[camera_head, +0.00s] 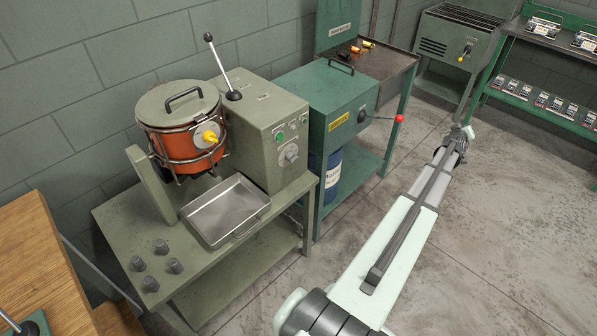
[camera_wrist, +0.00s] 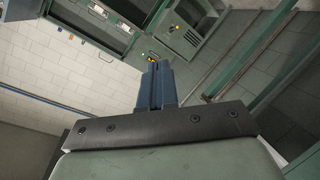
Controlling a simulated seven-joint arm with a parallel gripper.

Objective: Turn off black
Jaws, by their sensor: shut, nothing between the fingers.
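I cannot tell which control the task's "black" means. A lever with a black ball knob (camera_head: 208,38) stands tilted on the grey-green control box (camera_head: 262,125). That box has a grey rotary knob (camera_head: 290,153) and small green and red buttons. A black hub (camera_head: 361,116) with a red-ball lever (camera_head: 398,118) is on the green cabinet's side. A slatted grey-green unit (camera_head: 458,42) at the back has a yellow-tipped switch (camera_head: 465,52). My gripper (camera_head: 466,132) is in front of that unit, apart from it. Its blue fingers (camera_wrist: 157,63) are shut and empty in the wrist view.
An orange drum (camera_head: 185,147) with a yellow knob and a metal tray (camera_head: 226,211) stand on the left bench. Several grey cylinders (camera_head: 160,246) sit at its front. Green shelves (camera_head: 545,75) with small boxed items are at the right. The concrete floor (camera_head: 505,225) is clear.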

